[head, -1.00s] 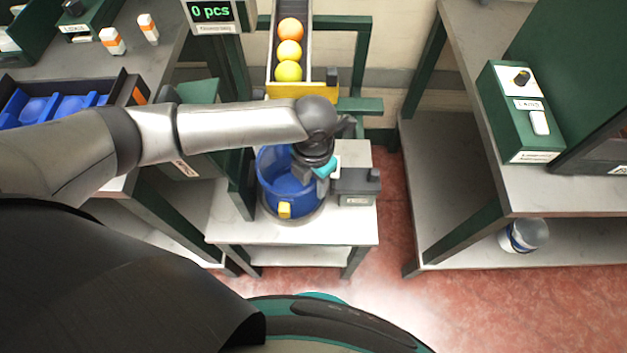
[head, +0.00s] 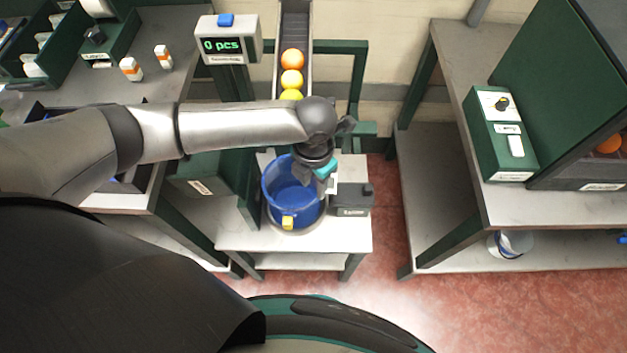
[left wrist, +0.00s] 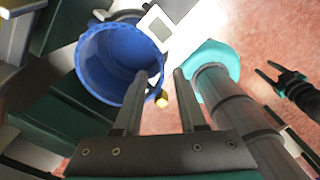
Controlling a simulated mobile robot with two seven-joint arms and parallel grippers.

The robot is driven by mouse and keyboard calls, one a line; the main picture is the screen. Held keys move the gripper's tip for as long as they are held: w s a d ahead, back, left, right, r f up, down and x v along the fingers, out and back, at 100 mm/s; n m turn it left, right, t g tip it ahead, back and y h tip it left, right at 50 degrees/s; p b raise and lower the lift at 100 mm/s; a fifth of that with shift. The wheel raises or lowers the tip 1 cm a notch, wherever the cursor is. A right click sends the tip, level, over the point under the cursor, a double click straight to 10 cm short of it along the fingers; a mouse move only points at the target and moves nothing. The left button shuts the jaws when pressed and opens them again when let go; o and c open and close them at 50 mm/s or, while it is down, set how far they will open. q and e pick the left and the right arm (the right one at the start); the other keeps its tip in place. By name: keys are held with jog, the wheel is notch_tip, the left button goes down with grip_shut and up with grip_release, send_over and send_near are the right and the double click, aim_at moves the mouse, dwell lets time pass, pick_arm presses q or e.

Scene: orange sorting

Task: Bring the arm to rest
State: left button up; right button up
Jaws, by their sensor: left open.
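My left arm reaches in from the left in the head view. Its gripper (head: 322,172) is above the right side of a blue bucket (head: 287,208). In the left wrist view, the left gripper's two fingers (left wrist: 160,75) are apart with nothing between them. The blue bucket (left wrist: 92,60) shows beyond them, with no fruit visible inside. What seems to be my right gripper (left wrist: 266,72) shows at the right of the left wrist view, its fingers apart. It does not show in the head view.
Several oranges (head: 292,60) sit in the chute (head: 296,20) behind the arm. A counter display (head: 222,45) reads "0 pcs". A small grey device (head: 352,200) stands right of the bucket. A bench (head: 445,60) with a green control box (head: 500,140) stands at the right. Red floor lies between.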

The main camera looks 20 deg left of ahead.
pick_arm(q)
jog(key=shift+r, duration=0.25)
pick_arm(e)
jog(key=shift+r, duration=0.25)
